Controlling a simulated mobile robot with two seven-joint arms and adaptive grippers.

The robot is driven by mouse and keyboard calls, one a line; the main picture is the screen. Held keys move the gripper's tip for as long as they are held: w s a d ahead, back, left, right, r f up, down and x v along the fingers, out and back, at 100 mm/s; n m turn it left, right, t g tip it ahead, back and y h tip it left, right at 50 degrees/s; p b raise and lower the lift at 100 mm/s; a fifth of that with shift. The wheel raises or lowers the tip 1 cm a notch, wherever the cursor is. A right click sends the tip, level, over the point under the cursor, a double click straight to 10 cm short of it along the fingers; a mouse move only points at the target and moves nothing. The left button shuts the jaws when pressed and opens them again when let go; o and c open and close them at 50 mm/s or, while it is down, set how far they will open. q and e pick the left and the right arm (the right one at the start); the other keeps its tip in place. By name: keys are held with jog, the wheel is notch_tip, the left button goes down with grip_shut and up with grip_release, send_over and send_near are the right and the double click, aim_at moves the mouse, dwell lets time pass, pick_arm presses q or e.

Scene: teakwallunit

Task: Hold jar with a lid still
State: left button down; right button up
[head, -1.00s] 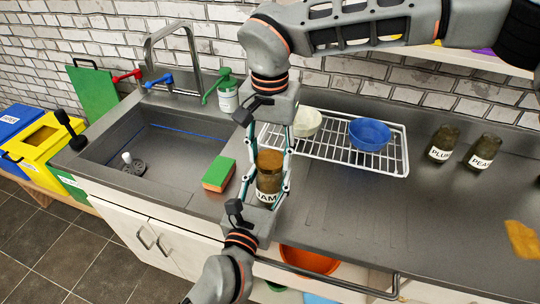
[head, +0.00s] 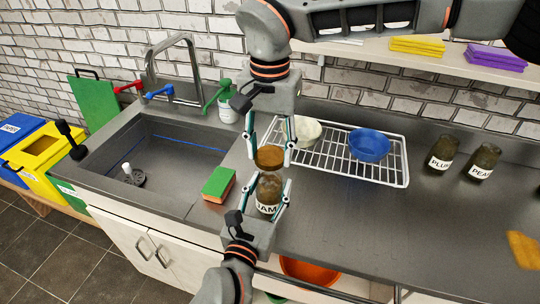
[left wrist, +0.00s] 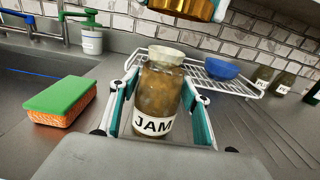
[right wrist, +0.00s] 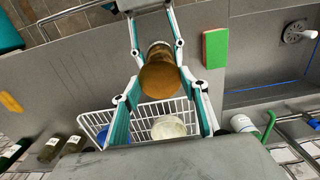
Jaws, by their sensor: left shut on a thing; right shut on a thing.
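The jam jar (head: 268,191) is a glass jar with brown contents and a white JAM label, upright at the counter's front part. It also shows in the left wrist view (left wrist: 157,95). My left gripper (head: 268,184) is shut on its sides. The copper-coloured lid (head: 269,157) is just above the jar's mouth, with a small gap between them in the head view. My right gripper (head: 269,159), coming from above, is shut on the lid. The lid also shows in the right wrist view (right wrist: 160,76), where it hides part of the jar.
A green and orange sponge (head: 218,185) lies left of the jar, beside the sink (head: 165,160). Behind is a white wire rack (head: 330,168) with a blue bowl (head: 369,144) and a white bowl (head: 303,129). Two labelled jars (head: 442,152) stand right; the counter's middle right is clear.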

pick_arm(q)
jog(key=c, duration=1)
grip_release()
jog(key=shift+s, duration=0.1)
